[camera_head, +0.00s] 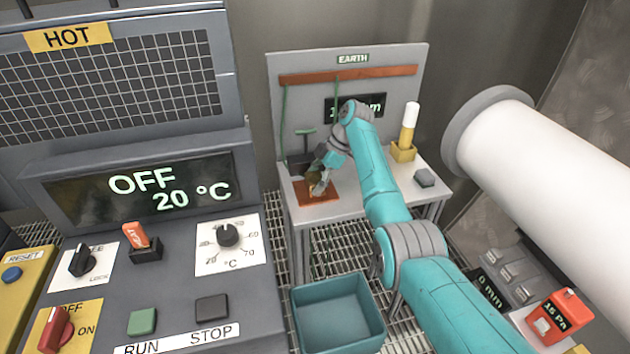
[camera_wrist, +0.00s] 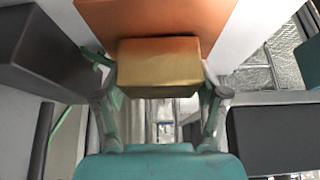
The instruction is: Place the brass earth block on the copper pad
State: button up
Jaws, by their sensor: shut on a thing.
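The brass earth block (camera_wrist: 158,68) is a gold box in the wrist view, held between the two fingers of my gripper (camera_head: 321,182). The copper pad (camera_head: 305,192) is a flat orange-brown plate on the front left of the white bench in the head view. It also shows in the wrist view (camera_wrist: 155,14), directly beyond the block. My gripper is over the pad in the head view and mostly hides the block there. I cannot tell whether the block touches the pad or is slightly above it.
The bench (camera_head: 345,210) has an EARTH back panel (camera_head: 352,58) with a copper bar (camera_head: 350,74) and green cables. A yellow holder with a white-topped cylinder (camera_head: 409,125) and a grey block (camera_head: 425,177) stand to the right. A teal bin (camera_head: 338,315) is below; a white pipe (camera_head: 540,155) is right.

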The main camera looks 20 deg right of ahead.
jog(key=o, duration=1.6)
jog(key=v, duration=1.2)
